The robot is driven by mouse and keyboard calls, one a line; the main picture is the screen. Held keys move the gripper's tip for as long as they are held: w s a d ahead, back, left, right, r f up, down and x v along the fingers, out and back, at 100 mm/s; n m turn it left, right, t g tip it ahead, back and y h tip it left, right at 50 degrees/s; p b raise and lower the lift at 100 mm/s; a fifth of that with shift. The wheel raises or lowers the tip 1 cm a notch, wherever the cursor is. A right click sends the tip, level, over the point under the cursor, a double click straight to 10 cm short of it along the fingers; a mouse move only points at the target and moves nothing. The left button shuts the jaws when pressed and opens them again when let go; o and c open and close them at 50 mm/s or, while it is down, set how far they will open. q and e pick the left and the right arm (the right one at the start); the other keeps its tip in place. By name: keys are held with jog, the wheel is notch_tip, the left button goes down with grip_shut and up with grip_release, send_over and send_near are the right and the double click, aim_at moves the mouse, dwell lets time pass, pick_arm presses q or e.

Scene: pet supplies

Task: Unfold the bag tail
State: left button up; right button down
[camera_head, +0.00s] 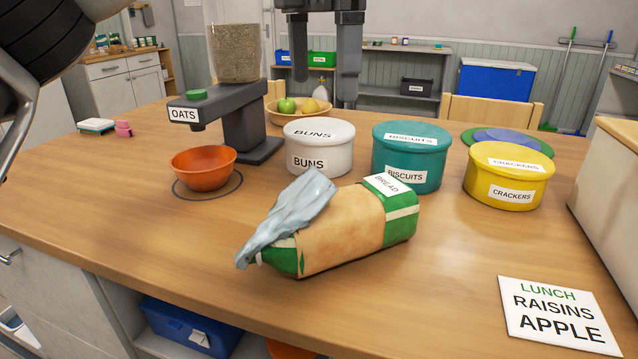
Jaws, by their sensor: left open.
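The bread bag (341,226) lies on its side on the wooden table, tan with green ends and a BREAD label at its right end. Its tail (290,212) is crumpled grey-blue plastic at the left end. The tail is bunched at lower left and folded back up over the bag's upper left side. My left gripper (324,88) hangs at the top middle, fingers pointing down, open and empty. It appears above and beyond the bag, apart from it. My right gripper is not in view.
Behind the bag stand the BUNS tin (319,155), the BISCUITS tin (410,160) and the CRACKERS tin (508,182). An oats dispenser (240,125) and an orange bowl (203,167) are at left. A lunch card (556,315) lies front right.

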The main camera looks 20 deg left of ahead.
aim_at(316, 181)
pick_arm(q)
jog(key=f+b, duration=0.2)
jog(key=f, duration=0.2)
jog(key=f+b, duration=0.1)
jog(key=f, duration=0.4)
jog(key=f+b, duration=0.2)
jog(key=f, duration=0.3)
jog(key=shift+s+a+b, duration=0.1)
jog(key=shift+a+b, duration=0.25)
jog(key=shift+f, duration=0.65)
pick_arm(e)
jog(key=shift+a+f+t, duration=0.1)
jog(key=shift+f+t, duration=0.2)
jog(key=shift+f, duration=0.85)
pick_arm(q)
jog(key=shift+c, duration=0.3)
jog(key=c, duration=1.3)
